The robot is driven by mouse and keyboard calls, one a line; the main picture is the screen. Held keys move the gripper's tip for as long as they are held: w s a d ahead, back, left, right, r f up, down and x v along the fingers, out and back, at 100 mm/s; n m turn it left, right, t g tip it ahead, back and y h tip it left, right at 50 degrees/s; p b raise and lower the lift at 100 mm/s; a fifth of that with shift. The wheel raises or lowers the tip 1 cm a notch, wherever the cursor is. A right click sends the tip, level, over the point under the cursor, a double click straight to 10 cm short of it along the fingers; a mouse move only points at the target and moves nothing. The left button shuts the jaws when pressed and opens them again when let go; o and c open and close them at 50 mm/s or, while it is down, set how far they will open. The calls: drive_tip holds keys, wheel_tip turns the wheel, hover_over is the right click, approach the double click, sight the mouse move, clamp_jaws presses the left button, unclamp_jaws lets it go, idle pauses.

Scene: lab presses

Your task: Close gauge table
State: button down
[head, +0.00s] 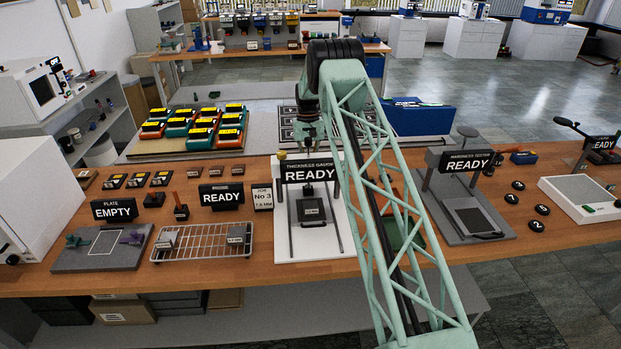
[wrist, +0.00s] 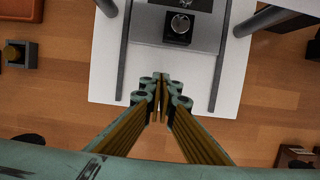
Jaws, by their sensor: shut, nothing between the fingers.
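The thickness gauge (head: 285,240) stands on the bench with a white base and a black sign reading READY. Its dark gauge table (head: 303,221) lies between two dark rails, below the sign, with a small block (head: 311,209) on it. In the wrist view the grey table (wrist: 143,38) is at the top, bearing a dark block with a round silver top (wrist: 179,27). My gripper (wrist: 160,80) is shut and empty over the white base, apart from the block in the picture. In the head view the gripper's fingertips are hard to make out behind the sign.
A hardness tester (head: 452,233) stands to the right and a wire rack (head: 195,253) to the left. A job card (head: 262,197) stands close beside the gauge. A green tray (head: 408,228) lies partly behind my arm. Wood is bare along the bench's front edge.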

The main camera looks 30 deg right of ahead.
drive_tip(key=v, duration=1)
drive_tip(key=shift+w+d, duration=0.1)
drive_tip(key=shift+f, duration=0.1)
drive_tip(key=w+b, duration=0.1)
drive_tip(key=b, duration=0.1)
drive_tip(key=f+g+b, duration=0.1)
drive_tip(key=b, duration=0.1)
drive_tip(key=shift+w+y+b, duration=0.3)
drive_tip(key=shift+w+b, duration=0.05)
drive_tip(key=shift+w, duration=0.05)
drive_tip(key=shift+s+a+r+b, duration=0.15)
drive_tip(key=shift+a+r+b, duration=0.15)
drive_tip(key=shift+b, duration=0.25)
drive_tip(key=shift+f, duration=0.4)
